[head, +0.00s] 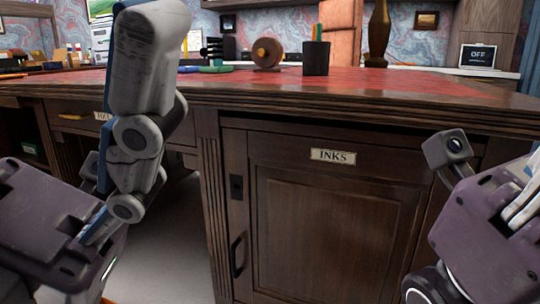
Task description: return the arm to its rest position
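My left arm comes in from the left with a purple-grey housing. Its gripper (148,60) rises as a grey, jointed part with a blue edge, close to the camera, in front of the desk's left part. I see it side-on, so its opening does not show, and no object shows in it. My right arm (485,225) is at the lower right in front of the desk, with a purple-grey housing and a small grey block (449,147) at its upper left. Its fingertips cannot be made out.
The desk (350,93) has a red leather top and a cabinet door labelled INKS (333,156). Open floor (175,240) shows between my arms.

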